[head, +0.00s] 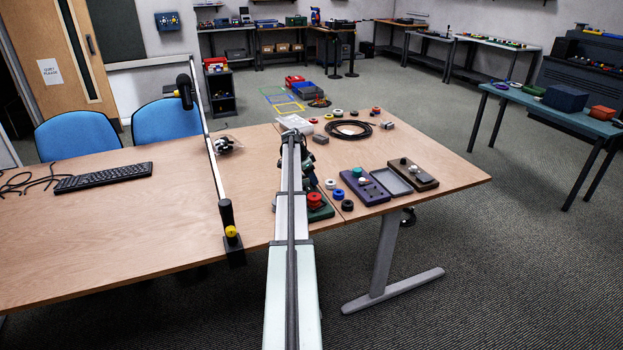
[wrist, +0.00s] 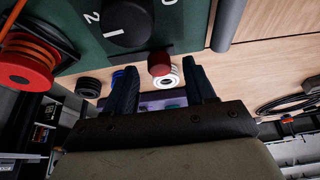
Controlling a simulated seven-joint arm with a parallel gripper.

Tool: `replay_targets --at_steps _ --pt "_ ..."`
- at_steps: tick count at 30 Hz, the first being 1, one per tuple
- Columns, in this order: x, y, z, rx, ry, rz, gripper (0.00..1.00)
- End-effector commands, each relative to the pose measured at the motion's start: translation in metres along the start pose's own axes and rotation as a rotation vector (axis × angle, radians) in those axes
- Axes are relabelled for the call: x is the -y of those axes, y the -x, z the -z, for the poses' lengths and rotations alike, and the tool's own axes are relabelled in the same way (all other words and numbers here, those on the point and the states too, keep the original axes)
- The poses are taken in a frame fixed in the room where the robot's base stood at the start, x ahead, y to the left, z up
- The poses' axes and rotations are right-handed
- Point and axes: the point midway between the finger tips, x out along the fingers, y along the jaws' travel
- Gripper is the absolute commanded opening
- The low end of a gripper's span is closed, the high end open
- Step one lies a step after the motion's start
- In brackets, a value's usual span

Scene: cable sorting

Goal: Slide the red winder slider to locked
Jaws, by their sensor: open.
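A dark green winder unit (wrist: 85,30) fills the upper left of the wrist view. It carries a black dial (wrist: 128,22) with white numerals and a red spool (wrist: 26,62). A small dark red knob (wrist: 159,62) shows at the unit's edge; I cannot tell for sure whether it is the slider, and no locked mark is readable. My gripper (wrist: 162,76) is open, with its two dark fingers on either side of the red knob in the picture. Contact is not visible. In the head view the red spool (head: 315,199) shows beside my arm, which hides much of the unit.
White, blue and black rings (head: 338,194) lie right of the unit. A purple box (head: 364,185), a grey tray (head: 391,181) and a brown box (head: 412,173) stand further right. A coiled black cable (head: 348,129) lies behind. A keyboard (head: 103,177) lies left.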

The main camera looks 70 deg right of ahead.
Motion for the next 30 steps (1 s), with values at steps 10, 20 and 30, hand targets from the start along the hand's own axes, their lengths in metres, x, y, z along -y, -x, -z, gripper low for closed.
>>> replay_targets --at_steps 10,20,30 --pt "-0.0003 -0.0090 0.0000 0.000 0.000 0.000 0.55" --pt "-0.0003 -0.0086 0.0001 0.000 0.000 0.000 0.34" --pt "-0.0003 -0.0085 0.0001 0.000 0.000 0.000 0.01"
